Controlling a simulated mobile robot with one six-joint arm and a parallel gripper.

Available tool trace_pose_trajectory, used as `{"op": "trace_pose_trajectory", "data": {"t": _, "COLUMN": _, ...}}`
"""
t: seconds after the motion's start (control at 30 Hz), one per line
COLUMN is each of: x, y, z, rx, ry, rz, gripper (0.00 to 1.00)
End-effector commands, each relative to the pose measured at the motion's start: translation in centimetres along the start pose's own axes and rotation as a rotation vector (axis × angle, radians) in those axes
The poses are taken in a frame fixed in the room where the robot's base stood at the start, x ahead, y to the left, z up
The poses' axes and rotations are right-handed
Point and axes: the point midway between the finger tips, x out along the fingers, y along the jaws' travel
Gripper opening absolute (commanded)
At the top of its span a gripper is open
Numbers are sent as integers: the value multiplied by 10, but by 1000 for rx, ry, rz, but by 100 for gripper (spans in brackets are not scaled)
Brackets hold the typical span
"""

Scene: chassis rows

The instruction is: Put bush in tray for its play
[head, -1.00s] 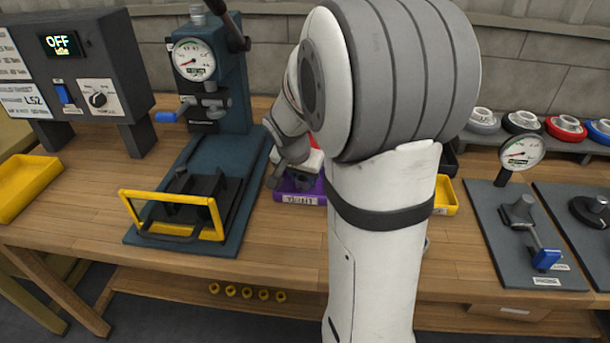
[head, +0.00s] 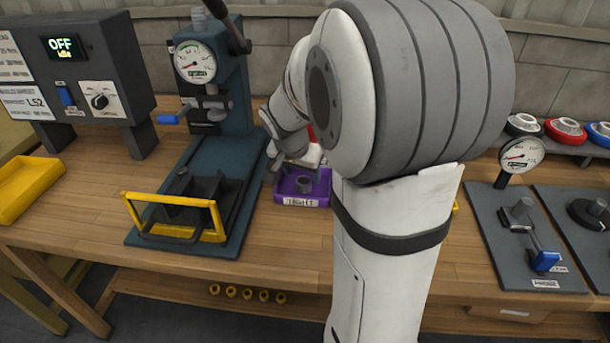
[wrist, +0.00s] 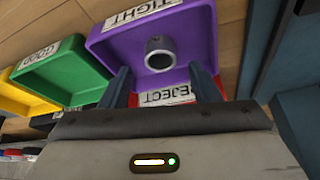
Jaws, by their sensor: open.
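The bush (wrist: 158,55), a short grey ring with a dark bore, stands in the purple tray (wrist: 206,25) marked TIGHT. In the head view the bush (head: 304,184) also shows inside the purple tray (head: 284,186), behind its label. My gripper (wrist: 160,70) is open in the wrist view, with its two dark blue fingers apart and nothing between them. The fingers point toward the purple tray, one to each side of the bush and clear of it. In the head view my arm hides part of the tray's right side.
A green tray (wrist: 84,70) marked GOOD, a yellow tray (wrist: 22,103) and a REJECT label (wrist: 168,97) are close by. The blue press (head: 215,110) stands left of the purple tray. A dial gauge fixture (head: 521,157) stands at right. Bare bench lies before the purple tray.

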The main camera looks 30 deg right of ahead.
Motion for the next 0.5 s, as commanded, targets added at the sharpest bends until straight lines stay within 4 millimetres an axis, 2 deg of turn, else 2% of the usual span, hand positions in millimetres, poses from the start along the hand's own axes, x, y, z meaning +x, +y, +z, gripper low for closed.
{"op": "trace_pose_trajectory", "data": {"t": 0.03, "x": -16, "y": -1, "z": -2, "rx": 1, "ry": 4, "rz": -4, "gripper": 56}}
{"op": "trace_pose_trajectory", "data": {"t": 0.2, "x": -52, "y": -1, "z": -1, "rx": 1, "ry": 4, "rz": -4, "gripper": 56}}
{"op": "trace_pose_trajectory", "data": {"t": 0.33, "x": -72, "y": 0, "z": -1, "rx": 1, "ry": 3, "rz": -3, "gripper": 56}}
{"op": "trace_pose_trajectory", "data": {"t": 0.5, "x": -87, "y": 0, "z": 2, "rx": -8, "ry": -1, "rz": -3, "gripper": 56}}
